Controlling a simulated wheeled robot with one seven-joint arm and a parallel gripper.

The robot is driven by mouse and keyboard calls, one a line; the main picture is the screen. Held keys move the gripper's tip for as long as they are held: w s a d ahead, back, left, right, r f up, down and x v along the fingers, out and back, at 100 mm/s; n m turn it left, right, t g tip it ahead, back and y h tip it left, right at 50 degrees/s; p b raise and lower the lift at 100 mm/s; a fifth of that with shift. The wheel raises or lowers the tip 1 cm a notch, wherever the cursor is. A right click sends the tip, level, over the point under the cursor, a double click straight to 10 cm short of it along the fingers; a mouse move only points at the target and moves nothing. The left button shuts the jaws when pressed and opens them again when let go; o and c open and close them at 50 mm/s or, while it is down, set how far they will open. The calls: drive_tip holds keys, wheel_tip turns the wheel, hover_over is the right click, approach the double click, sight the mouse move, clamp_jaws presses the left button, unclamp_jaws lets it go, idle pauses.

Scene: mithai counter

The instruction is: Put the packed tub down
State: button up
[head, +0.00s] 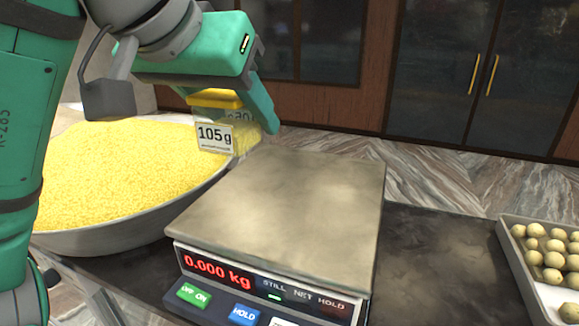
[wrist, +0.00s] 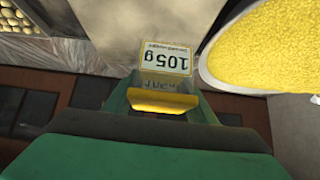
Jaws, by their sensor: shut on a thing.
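The packed tub (head: 243,137) is a small clear tub with yellow contents and a white "105g" label. In the head view it hangs above the back left edge of the scale. My gripper (head: 232,120) is shut on the tub, with a finger showing at its right side. The wrist view also shows the tub (wrist: 166,58) between my gripper's fingers (wrist: 165,92), its label upside down there. The scale's steel plate (head: 290,200) is bare, and its red display (head: 217,271) reads 0.000 kg. I cannot see the tub's underside clearly.
A wide metal bowl (head: 100,243) heaped with yellow grains (head: 110,180) stands left of the scale. A tray (head: 527,275) of round pale sweets is at the far right. Dark counter (head: 440,260) lies clear between scale and tray.

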drive_tip(key=x, duration=0.4)
drive_tip(key=d+x, duration=0.1)
drive_tip(key=x, duration=0.3)
drive_tip(key=d+r+x, duration=0.1)
drive_tip(key=x, duration=0.3)
drive_tip(key=shift+w+r, duration=0.15)
drive_tip(key=shift+w, duration=0.1)
drive_tip(key=shift+w+d+f, duration=0.2)
drive_tip(key=shift+w+f, duration=0.1)
drive_tip(key=shift+f, duration=0.25)
drive_tip(key=f, duration=0.3)
drive_tip(key=shift+w+d+f, duration=0.2)
drive_tip(key=shift+f, duration=0.05)
drive_tip(key=shift+w, duration=0.1)
